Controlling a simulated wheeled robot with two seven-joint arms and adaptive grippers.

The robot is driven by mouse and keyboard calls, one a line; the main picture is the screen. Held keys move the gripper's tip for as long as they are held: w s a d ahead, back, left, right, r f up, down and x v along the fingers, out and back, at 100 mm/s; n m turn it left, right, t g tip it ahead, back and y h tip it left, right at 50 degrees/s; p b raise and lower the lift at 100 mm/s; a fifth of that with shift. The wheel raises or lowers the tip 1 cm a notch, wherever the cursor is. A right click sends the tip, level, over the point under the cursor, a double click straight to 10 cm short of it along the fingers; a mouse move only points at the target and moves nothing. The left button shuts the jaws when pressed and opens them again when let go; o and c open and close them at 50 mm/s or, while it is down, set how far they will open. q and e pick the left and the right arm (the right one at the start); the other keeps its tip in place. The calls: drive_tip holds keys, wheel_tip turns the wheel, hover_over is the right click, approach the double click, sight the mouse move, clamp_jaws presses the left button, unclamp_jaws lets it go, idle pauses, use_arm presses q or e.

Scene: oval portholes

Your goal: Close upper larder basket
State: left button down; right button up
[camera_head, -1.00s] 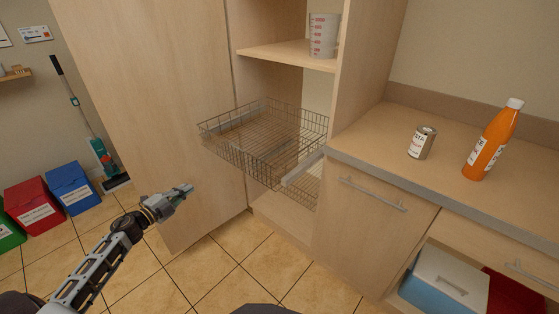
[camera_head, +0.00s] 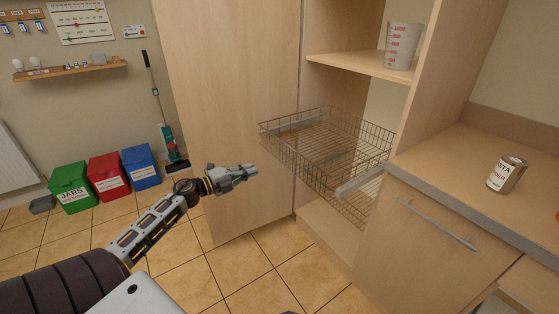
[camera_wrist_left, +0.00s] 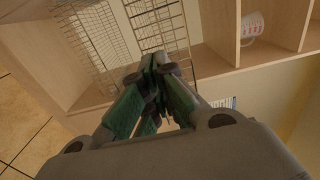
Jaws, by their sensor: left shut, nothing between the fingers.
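The upper larder basket (camera_head: 318,172) is a grey wire basket. In the head view it sticks out of the tall wooden larder cabinet, below the shelf. My left gripper (camera_head: 250,171) is shut and empty, to the left of the basket's outer end and apart from it, in front of the open larder door. In the left wrist view the closed fingers (camera_wrist_left: 158,75) point toward wire mesh (camera_wrist_left: 160,28). I cannot tell which basket each mesh panel there belongs to. My right gripper is not in view.
The tall larder door (camera_head: 235,110) stands open behind my left gripper. A measuring cup (camera_head: 402,46) stands on the shelf above the basket. A counter with a can (camera_head: 507,174) is on the right. Colored bins (camera_head: 108,176) stand at the far left. Tiled floor in front is clear.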

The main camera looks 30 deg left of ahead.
use_arm(q)
drive_tip(key=w, duration=0.2)
drive_tip(key=b, duration=0.2)
approach(286, 157)
drive_tip(key=shift+x, duration=2.75)
drive_tip(key=shift+w+d+f, duration=0.1)
drive_tip(key=shift+w, duration=0.65)
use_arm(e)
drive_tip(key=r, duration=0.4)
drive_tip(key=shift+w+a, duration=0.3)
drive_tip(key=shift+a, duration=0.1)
use_arm(q)
drive_tip(key=shift+w+d, duration=0.15)
